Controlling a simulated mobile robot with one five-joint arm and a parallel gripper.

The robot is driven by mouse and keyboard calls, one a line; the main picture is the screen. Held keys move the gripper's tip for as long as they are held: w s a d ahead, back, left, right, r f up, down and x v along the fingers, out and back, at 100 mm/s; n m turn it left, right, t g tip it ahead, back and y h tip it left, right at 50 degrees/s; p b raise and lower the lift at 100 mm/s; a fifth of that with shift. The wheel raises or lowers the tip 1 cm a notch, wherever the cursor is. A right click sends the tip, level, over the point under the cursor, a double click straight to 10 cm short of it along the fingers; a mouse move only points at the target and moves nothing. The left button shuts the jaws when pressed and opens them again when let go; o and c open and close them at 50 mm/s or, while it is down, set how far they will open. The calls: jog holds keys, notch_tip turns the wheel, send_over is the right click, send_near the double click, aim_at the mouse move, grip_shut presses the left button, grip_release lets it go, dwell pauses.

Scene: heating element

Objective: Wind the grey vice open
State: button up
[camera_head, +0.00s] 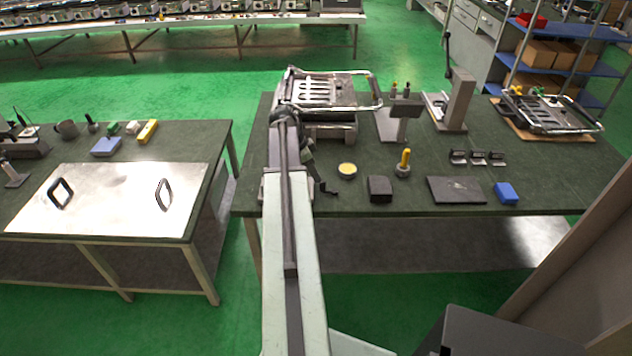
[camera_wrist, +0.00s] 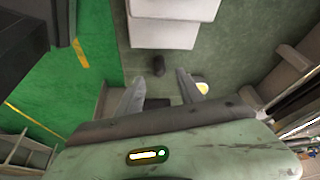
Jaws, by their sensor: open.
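The grey vice shows in the wrist view as pale blocks (camera_wrist: 172,32) at the top, with a short dark screw end (camera_wrist: 158,65) facing my gripper. In the head view my arm hides most of it; only a pale edge (camera_head: 264,188) appears left of the arm, near the bench's front. My gripper (camera_wrist: 158,76) is open, its two fingers apart on either side of the line of the screw end. I see nothing held. A dark block shows lower between the fingers; I cannot tell whether it belongs to the vice.
A bowl with yellow contents (camera_head: 347,170) stands right of my gripper, also in the wrist view (camera_wrist: 202,87). A dark block (camera_head: 380,188) and a yellow-handled tool (camera_head: 404,163) lie further right. A metal rack device (camera_head: 330,95) stands behind. Green floor separates the benches.

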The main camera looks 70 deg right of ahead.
aim_at(321, 183)
jog(key=b+x, duration=0.7)
jog(key=shift+f, duration=0.15)
jog(key=shift+s+d+f, duration=0.15)
jog(key=shift+s+f, duration=0.1)
jog(key=shift+f, duration=0.05)
jog(key=shift+r, duration=0.1)
grip_shut()
